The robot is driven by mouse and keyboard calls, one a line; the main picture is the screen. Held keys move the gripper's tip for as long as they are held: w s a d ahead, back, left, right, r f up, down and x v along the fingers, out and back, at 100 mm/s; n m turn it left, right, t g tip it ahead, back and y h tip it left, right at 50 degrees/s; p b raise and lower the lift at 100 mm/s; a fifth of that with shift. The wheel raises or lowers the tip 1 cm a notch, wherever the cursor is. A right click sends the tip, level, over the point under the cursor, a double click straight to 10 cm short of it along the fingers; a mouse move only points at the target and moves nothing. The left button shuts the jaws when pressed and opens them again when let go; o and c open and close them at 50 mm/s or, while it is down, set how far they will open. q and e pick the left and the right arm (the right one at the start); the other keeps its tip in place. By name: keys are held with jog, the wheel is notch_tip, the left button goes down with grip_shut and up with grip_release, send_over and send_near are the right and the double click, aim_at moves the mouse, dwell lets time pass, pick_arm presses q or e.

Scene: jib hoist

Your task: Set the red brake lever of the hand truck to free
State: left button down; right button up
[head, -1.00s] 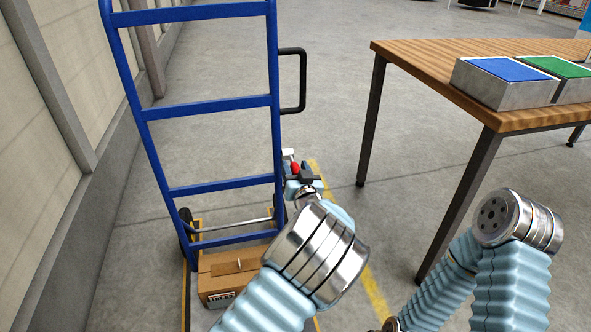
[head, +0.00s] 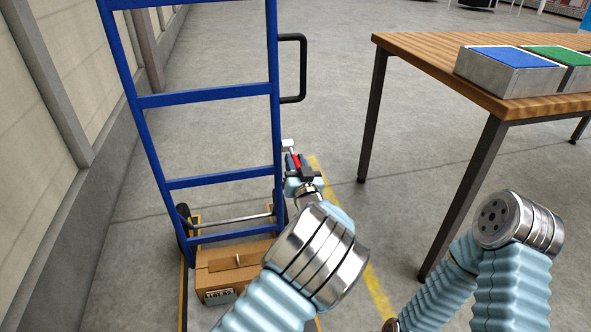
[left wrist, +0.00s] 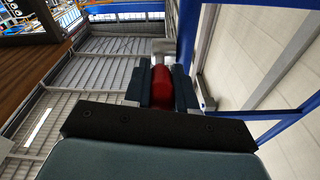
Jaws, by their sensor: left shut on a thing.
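The blue hand truck (head: 205,101) stands upright at the left in the head view. Its red brake lever (head: 296,160) shows at the truck's right upright, low down, partly hidden by my fingers. My left gripper (head: 298,166) is at the lever and shut on it. In the left wrist view the red lever (left wrist: 161,84) sits between the two dark fingers of the left gripper (left wrist: 161,90), with a grey piece (left wrist: 163,47) beyond it. My right gripper is not in view; only parts of my right arm show at the lower right.
A cardboard box (head: 222,268) sits at the foot of the truck. A wooden table (head: 440,66) with a blue-topped block (head: 505,70) and a green-topped block (head: 562,62) stands at the right. A wall (head: 30,90) runs along the left. Floor between truck and table is clear.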

pick_arm(q)
jog(key=shift+w+a+f+t+y+b, duration=0.1)
jog(key=shift+w+f+t+y+b, duration=0.15)
jog(key=shift+f+t+b, duration=0.85)
jog(key=shift+w+a+f+t+y+b, duration=0.15)
jog(key=shift+t+y+b, duration=0.4)
jog(key=shift+b, duration=1.2)
jog(key=shift+w+d+f+t+y+b, duration=0.15)
jog(key=shift+f+t+b, duration=0.35)
jog(key=shift+t+b, duration=0.75)
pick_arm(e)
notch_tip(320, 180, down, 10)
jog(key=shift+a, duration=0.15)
pick_arm(q)
jog(key=shift+a, duration=0.1)
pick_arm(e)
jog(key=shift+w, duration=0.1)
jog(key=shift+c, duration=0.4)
